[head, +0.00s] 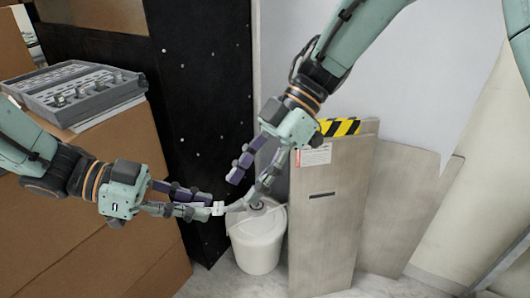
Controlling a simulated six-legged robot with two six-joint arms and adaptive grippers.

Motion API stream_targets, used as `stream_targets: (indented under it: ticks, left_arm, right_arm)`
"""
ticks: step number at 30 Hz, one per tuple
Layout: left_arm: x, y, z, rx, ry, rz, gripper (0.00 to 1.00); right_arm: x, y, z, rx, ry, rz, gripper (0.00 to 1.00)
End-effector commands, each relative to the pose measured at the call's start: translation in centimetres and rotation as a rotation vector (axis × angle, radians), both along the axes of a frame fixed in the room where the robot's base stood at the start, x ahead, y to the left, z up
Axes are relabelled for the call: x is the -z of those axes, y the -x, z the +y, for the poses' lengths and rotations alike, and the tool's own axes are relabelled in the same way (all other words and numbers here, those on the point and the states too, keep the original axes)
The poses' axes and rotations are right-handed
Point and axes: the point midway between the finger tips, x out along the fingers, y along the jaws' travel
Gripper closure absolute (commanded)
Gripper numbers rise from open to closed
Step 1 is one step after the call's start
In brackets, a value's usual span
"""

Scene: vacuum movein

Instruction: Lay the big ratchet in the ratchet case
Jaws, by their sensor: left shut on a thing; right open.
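The ratchet case (108,107) is a grey open tray with slots and several small metal pieces in it, at the upper left on a cardboard box. My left gripper (211,205) is below and to the right of the case, shut on the big ratchet (218,208). Only a small pale part of the ratchet shows at the fingertips; the rest is hidden or hard to tell from the fingers. My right gripper (240,192) is open, pointing down, with its fingers close to the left fingertips and the ratchet. I cannot tell whether they touch it.
A large cardboard box (85,230) stands at the left under the case. A black panel (205,90) rises behind. A white lidded bucket (256,250) stands below the grippers. Grey boards (330,225), one with a yellow-black striped piece, lean at the right.

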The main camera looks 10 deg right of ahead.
Motion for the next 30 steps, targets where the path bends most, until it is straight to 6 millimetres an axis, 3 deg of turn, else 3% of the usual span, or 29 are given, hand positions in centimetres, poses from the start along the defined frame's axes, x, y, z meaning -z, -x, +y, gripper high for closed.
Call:
stream_targets:
  ticks: [7, 19, 30]
  left_arm:
    - [-0.1, 0.0, 0.0, 0.000, 0.001, -0.001, 1.00]
    - [-0.1, 0.0, 0.0, 0.000, 0.001, -0.001, 1.00]
    - [-0.1, 0.0, 0.0, 0.000, 0.002, -0.001, 1.00]
  right_arm:
    - [2.0, 1.0, 1.7, -0.001, 0.001, 0.001, 0.54]
    - [2.4, 1.1, 2.1, 0.001, 0.000, -0.001, 0.55]
    - [2.4, 1.1, 2.1, 0.001, 0.000, -0.001, 0.86]
